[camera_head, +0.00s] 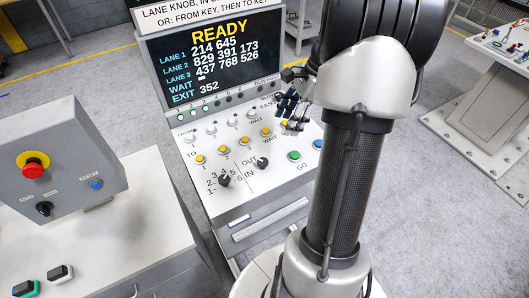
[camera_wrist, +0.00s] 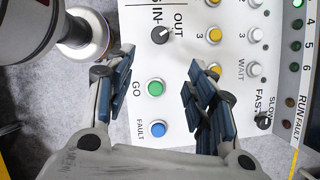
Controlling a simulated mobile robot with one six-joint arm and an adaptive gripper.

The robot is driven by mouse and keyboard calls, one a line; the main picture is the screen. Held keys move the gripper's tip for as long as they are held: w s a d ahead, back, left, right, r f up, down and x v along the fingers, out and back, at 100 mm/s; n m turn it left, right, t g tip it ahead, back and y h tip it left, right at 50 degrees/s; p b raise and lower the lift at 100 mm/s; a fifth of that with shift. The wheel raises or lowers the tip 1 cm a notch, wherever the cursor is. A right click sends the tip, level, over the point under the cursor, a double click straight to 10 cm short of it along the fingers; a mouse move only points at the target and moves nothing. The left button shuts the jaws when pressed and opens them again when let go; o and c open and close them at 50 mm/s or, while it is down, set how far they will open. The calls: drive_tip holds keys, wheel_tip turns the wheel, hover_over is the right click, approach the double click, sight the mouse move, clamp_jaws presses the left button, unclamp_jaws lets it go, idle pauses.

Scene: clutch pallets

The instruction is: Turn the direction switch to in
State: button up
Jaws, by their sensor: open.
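The direction switch (camera_head: 262,163) is a small black knob on the sloping white panel, beside the printed words OUT and IN. It also shows in the wrist view (camera_wrist: 160,35), near the top middle. Its light mark seems to lean toward OUT, but it is too small to be sure. My gripper (camera_head: 291,108) is open and empty above the upper right part of the panel. In the wrist view its blue-padded fingers (camera_wrist: 165,95) stand wide apart, with the green GO button (camera_wrist: 155,88) and blue FAULT button (camera_wrist: 158,129) between them. The gripper is apart from the switch.
The lane knob (camera_head: 224,180) is left of the switch. Yellow buttons (camera_head: 245,141) sit in a row above it. The screen (camera_head: 215,55) reads READY. A grey box with a red stop button (camera_head: 33,169) stands left. Another console (camera_head: 490,75) stands at right.

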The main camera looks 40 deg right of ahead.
sight(263, 161)
drive_tip(key=b+x, duration=0.4)
drive_tip(key=x, duration=1.3)
drive_tip(key=shift+a+r, duration=0.1)
drive_tip(key=shift+c, duration=0.6)
drive_tip(key=c, duration=0.9)
